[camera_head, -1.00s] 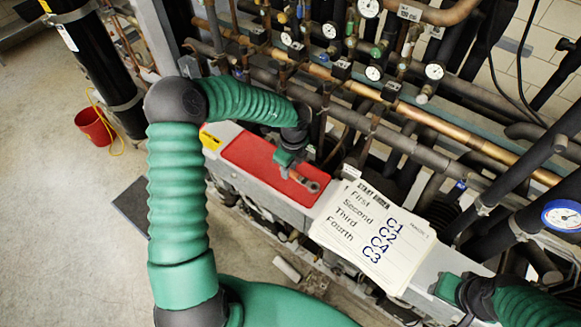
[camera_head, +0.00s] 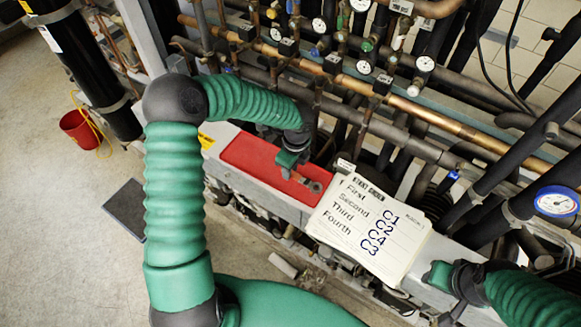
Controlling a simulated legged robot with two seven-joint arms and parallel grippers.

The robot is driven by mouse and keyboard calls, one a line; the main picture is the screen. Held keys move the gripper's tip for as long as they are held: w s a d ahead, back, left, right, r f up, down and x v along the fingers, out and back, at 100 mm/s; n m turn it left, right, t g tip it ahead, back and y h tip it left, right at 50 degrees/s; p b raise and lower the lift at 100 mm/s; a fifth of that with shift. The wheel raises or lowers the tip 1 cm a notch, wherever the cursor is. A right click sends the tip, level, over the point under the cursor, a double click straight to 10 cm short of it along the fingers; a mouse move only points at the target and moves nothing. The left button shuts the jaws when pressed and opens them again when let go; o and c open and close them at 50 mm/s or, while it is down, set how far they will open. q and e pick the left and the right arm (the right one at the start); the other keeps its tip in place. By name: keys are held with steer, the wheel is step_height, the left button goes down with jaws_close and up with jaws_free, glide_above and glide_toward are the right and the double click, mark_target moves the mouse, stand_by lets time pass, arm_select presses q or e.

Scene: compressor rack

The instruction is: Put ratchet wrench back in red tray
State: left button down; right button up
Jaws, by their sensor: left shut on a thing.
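The red tray (camera_head: 250,158) is a flat red panel on the grey beam of the rack. The ratchet wrench (camera_head: 306,182) is a small metal tool at the tray's right end. My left gripper (camera_head: 288,168) is over the right part of the tray and is shut on the wrench. The wrench's round head sticks out to the right of the jaws, and the rest is hidden by the gripper. I cannot tell whether the wrench touches the tray. My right gripper (camera_head: 438,276) is at the lower right by the beam, and its jaws are not clear.
White paper sheets (camera_head: 368,228) with a start order list lie on the beam right of the tray. Pipes, valves and gauges (camera_head: 424,63) crowd behind it. A blue-rimmed gauge (camera_head: 556,202) is at the right. A red bucket (camera_head: 80,128) stands on the floor at the left.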

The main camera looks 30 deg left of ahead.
arm_select(q)
steer(key=shift+a+f, duration=0.1)
steer(key=shift+a, duration=0.3)
steer(key=c, duration=1.6)
jaws_free()
steer(key=shift+d, duration=0.1)
steer(key=o, duration=0.5)
steer(key=shift+d, duration=0.7)
steer(key=shift+c, duration=0.9)
arm_select(e)
steer(key=shift+d, duration=0.2)
